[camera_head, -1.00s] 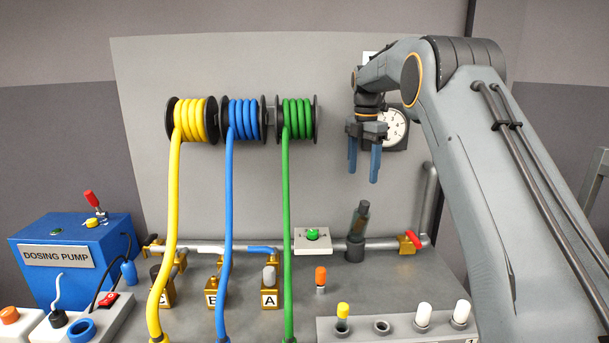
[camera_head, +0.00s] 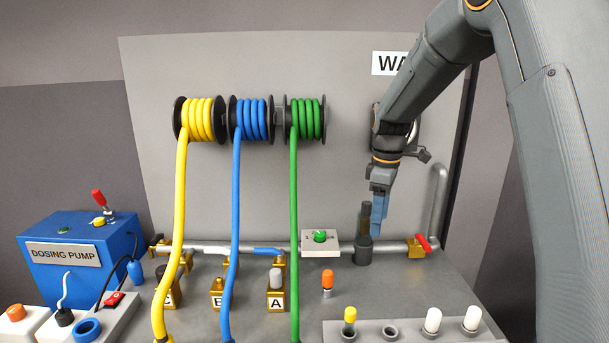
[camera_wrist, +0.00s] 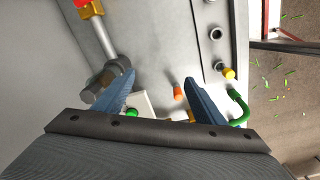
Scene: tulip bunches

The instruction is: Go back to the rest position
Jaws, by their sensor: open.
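My gripper (camera_head: 380,205) points down in the head view, with blue fingers close to the dark upright cylinder (camera_head: 363,238) on the pipe. In the wrist view my gripper (camera_wrist: 160,100) shows two blue fingers spread apart with nothing held between them. The button box with a green button (camera_wrist: 131,112) and an orange-capped plug (camera_wrist: 178,92) show beyond and between the fingers. In the head view one finger largely hides the other. The gauge on the back panel is mostly hidden behind my arm.
Yellow, blue and green hoses (camera_head: 294,230) hang from reels (camera_head: 305,118) to the left. A pipe with a red-handled valve (camera_head: 421,243) runs along the back. A blue dosing pump (camera_head: 90,240) stands at left. A grey rack (camera_head: 405,333) with capped plugs lies in front.

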